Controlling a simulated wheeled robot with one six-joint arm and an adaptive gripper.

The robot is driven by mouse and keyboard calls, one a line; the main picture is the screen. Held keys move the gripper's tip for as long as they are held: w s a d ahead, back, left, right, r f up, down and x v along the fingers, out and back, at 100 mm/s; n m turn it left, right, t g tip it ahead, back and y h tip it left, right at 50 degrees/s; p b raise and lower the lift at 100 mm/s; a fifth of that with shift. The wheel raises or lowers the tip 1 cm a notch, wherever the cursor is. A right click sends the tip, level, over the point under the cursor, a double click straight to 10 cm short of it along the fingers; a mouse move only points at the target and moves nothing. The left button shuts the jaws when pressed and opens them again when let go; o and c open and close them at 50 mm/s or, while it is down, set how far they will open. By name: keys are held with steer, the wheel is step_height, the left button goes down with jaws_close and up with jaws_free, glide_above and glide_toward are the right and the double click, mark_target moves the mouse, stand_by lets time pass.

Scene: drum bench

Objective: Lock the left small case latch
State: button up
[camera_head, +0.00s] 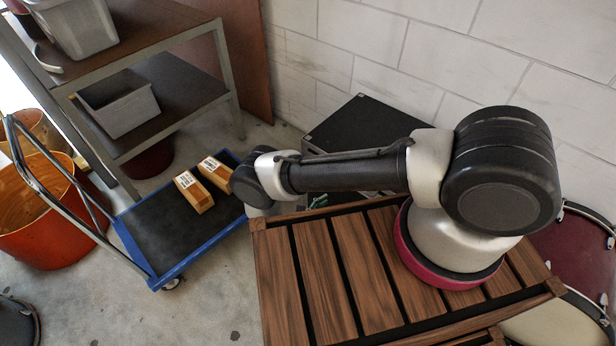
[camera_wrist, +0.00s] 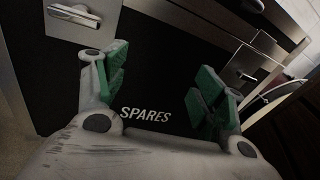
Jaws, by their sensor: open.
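A black case (camera_head: 365,125) with metal corners stands against the wall in the head view, partly hidden behind my arm. In the wrist view a black panel (camera_wrist: 165,70) with metal edging and the word SPARES fills the middle. A silver latch (camera_wrist: 73,15) with a lever sits at its upper left. Smaller metal fittings (camera_wrist: 243,74) sit on the right edging; I cannot tell whether any latch is locked. My gripper (camera_wrist: 157,75) is open, its green-padded fingers spread in front of the panel with nothing between them. The fingertips appear apart from the latch.
A blue-rimmed trolley (camera_head: 165,235) carrying two wooden blocks (camera_head: 194,192) stands left of my arm. A metal shelf (camera_head: 175,85) with grey bins (camera_head: 120,105) is behind it. An orange bucket (camera_head: 45,240) is at far left. A red drum (camera_head: 580,250) stands at right.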

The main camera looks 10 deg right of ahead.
steer(key=w+a+r+n+t+y, duration=0.1)
steer(key=w+a+r+t+y, duration=0.1)
steer(key=w+a+t, duration=0.35)
steer(key=w+d+g, duration=0.2)
steer(key=w+d, duration=0.2)
steer(key=w, duration=0.2)
steer(key=shift+d+f, duration=0.15)
steer(key=shift+d, duration=0.1)
steer(key=c, duration=1)
